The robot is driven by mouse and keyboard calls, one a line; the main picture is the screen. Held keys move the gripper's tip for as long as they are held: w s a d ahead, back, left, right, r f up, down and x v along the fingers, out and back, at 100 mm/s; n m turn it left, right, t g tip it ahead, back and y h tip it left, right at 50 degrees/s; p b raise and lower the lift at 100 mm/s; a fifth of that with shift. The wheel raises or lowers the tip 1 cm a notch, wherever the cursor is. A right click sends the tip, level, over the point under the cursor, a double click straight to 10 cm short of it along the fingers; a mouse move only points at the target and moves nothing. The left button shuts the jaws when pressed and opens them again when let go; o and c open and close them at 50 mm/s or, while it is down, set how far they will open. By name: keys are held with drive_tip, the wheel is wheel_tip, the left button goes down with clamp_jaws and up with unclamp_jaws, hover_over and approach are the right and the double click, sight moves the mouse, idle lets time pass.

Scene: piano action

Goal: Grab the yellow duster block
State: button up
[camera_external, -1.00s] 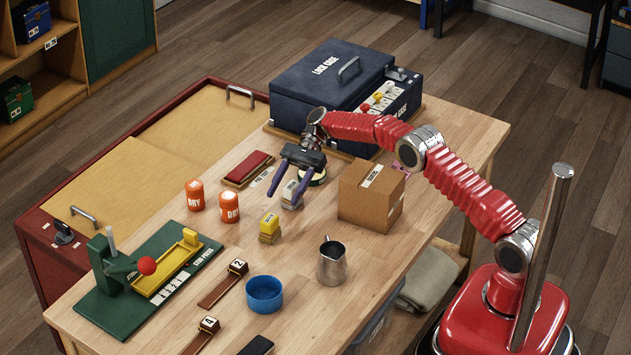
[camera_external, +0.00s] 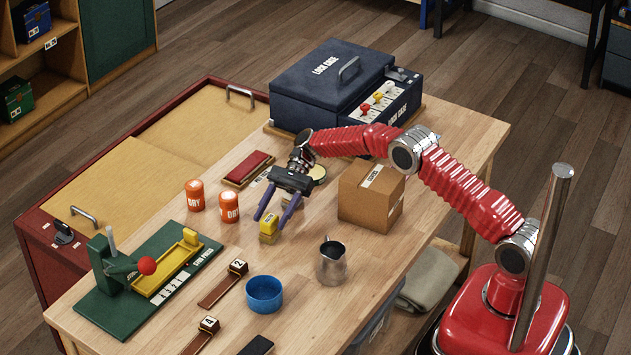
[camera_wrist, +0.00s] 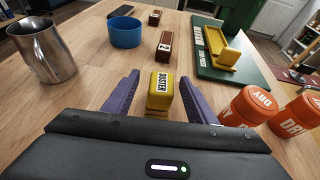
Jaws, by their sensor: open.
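The yellow duster block (camera_external: 268,227) stands on the wooden table, left of the cardboard box. My gripper (camera_external: 271,222) is open, with its two purple fingers pointing down towards the block. In the wrist view the block (camera_wrist: 160,92), marked DUSTER, shows between the open fingers (camera_wrist: 158,98). I cannot tell whether either finger touches it. Its lower front part is partly hidden by the gripper body.
Two orange DRY canisters (camera_external: 229,207) stand to the left. A cardboard box (camera_external: 371,196) is to the right. A metal pitcher (camera_external: 332,262) and a blue bowl (camera_external: 264,294) are nearer the front. The green stop press (camera_external: 120,300) is at the left.

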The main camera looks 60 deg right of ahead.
sight(265, 228)
drive_tip(key=shift+a, duration=0.1)
drive_tip(key=shift+w+x, duration=0.2)
drive_tip(key=shift+x, duration=2.4)
drive_tip(key=shift+f, duration=0.2)
drive_tip(key=shift+c, duration=0.7)
drive_tip(key=c, duration=1.1)
